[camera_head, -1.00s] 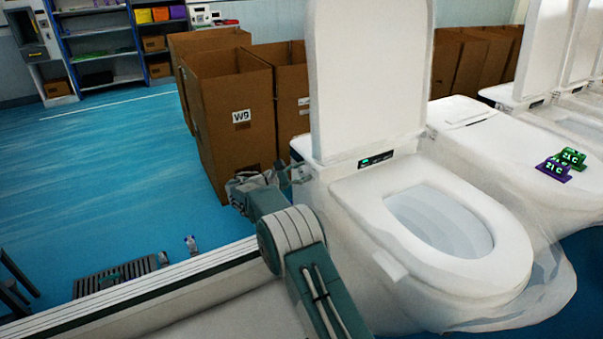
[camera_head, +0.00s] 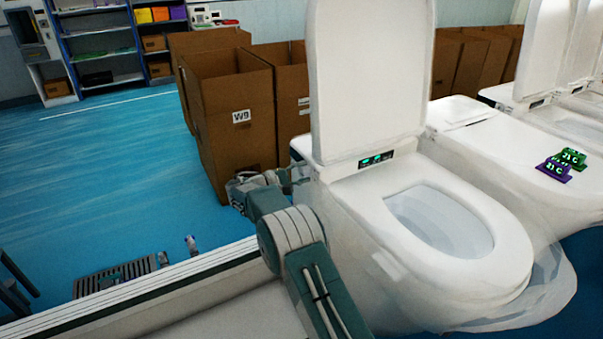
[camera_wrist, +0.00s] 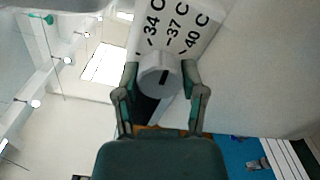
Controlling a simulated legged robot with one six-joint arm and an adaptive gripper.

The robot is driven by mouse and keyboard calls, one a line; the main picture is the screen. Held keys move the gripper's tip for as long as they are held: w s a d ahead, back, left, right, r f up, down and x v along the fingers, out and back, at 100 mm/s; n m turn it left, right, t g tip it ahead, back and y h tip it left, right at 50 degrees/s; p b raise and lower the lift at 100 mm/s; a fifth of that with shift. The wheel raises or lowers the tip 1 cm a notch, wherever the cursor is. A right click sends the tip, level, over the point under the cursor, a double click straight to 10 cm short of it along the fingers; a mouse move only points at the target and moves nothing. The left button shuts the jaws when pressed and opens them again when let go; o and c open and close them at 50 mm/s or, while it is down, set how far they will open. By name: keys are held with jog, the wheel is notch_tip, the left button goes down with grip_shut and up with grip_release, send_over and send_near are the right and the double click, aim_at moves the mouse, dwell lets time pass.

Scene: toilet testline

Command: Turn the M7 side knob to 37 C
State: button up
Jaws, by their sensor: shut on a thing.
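My gripper (camera_wrist: 159,68) is shut on the knob, a finger on each side. In the head view my gripper (camera_head: 283,181) is at the left side of the open-lidded toilet (camera_head: 345,215); the knob is hidden there.
Cardboard boxes (camera_head: 232,125), one marked W9, stand behind my gripper. A grey floor grate (camera_head: 115,277) lies at lower left. Blue floor at left is open.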

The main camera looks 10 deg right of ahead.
jog(key=shift+d+f+m, duration=0.1)
jog(key=shift+f+m, duration=0.05)
jog(key=shift+m, duration=0.15)
jog(key=o, duration=1.2)
jog(key=shift+c, duration=0.2)
jog(key=v, duration=1.2)
